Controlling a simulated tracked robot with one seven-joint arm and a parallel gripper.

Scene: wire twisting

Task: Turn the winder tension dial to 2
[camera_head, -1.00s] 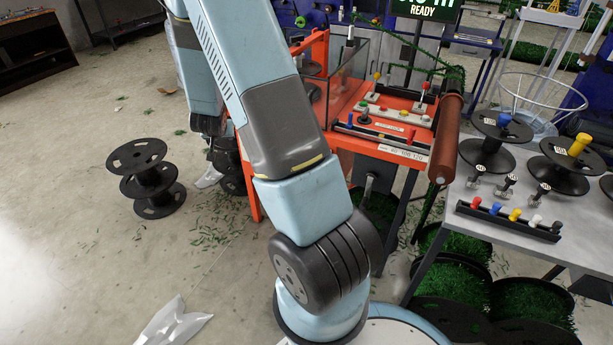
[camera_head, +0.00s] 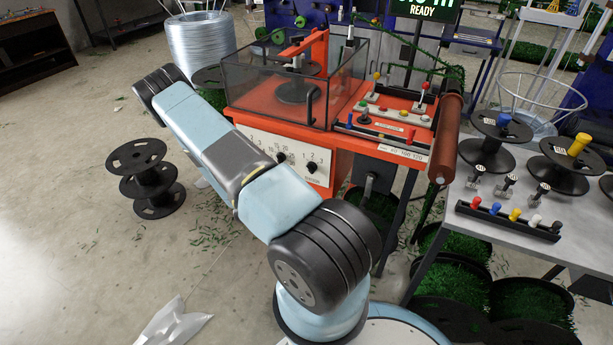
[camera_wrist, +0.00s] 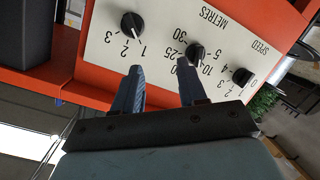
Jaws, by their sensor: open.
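The tension dial (camera_wrist: 132,25) is a round black knob with a white pointer line, on a white panel (camera_wrist: 100,40). In the wrist view the panel appears upside down, with 1, 2 and 3 beside this dial. The pointer slants down towards the 1 side; its exact setting is hard to read. In the head view the dial (camera_head: 310,167) is at the right of the panel, above the word TENSION. My gripper (camera_wrist: 160,66) is open and empty, its fingertips below and right of the dial in the wrist view, apart from it. The head view does not show the gripper.
The metres dial (camera_wrist: 195,52) and speed dial (camera_wrist: 241,76) sit beside the tension dial. The orange winder (camera_head: 338,163) carries a glass guard (camera_head: 270,85). A black spool (camera_head: 150,178) stands on the floor; a grey table (camera_head: 500,215) is at the right.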

